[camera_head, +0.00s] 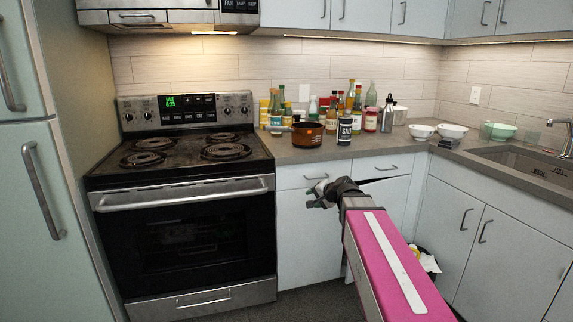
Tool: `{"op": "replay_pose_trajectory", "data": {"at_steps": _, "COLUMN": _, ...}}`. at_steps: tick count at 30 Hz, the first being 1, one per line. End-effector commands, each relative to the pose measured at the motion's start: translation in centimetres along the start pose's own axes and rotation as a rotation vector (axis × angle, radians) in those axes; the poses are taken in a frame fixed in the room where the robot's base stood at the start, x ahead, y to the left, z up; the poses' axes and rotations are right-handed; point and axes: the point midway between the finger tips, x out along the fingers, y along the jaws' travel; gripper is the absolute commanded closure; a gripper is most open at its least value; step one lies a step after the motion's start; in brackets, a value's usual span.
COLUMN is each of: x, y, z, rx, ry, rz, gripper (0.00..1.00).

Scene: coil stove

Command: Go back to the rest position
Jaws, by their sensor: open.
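My gripper (316,194) is at the end of my pink arm, in the middle of the head view. It is in front of the pale lower cabinet, just right of the stove, and below the counter edge. It is open, and I see nothing between its fingers. The fingers are small and dark in this view. My arm reaches forward from the lower right and hides part of the cabinet fronts.
A coil stove (182,245) stands at left beside a fridge (45,200). The counter (290,153) holds a brown pot (307,135), a salt can (344,132), several bottles and bowls (452,131). A sink (528,165) is at right. A bin (428,262) stands behind my arm.

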Motion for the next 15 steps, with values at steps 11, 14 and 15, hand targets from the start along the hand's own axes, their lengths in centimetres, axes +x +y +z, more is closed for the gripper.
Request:
{"op": "replay_pose_trajectory", "data": {"at_steps": 11, "x": -1.2, "y": 19.6, "z": 10.8, "rx": -0.394, "ry": -0.342, "rz": 0.563, "gripper": 0.49}}
{"op": "replay_pose_trajectory", "data": {"at_steps": 14, "x": -2.6, "y": 23.3, "z": 12.6, "rx": -0.471, "ry": -0.431, "rz": 0.682, "gripper": 0.49}}
{"op": "replay_pose_trajectory", "data": {"at_steps": 15, "x": -3.1, "y": 24.5, "z": 13.2, "rx": -0.495, "ry": -0.461, "rz": 0.721, "gripper": 0.49}}
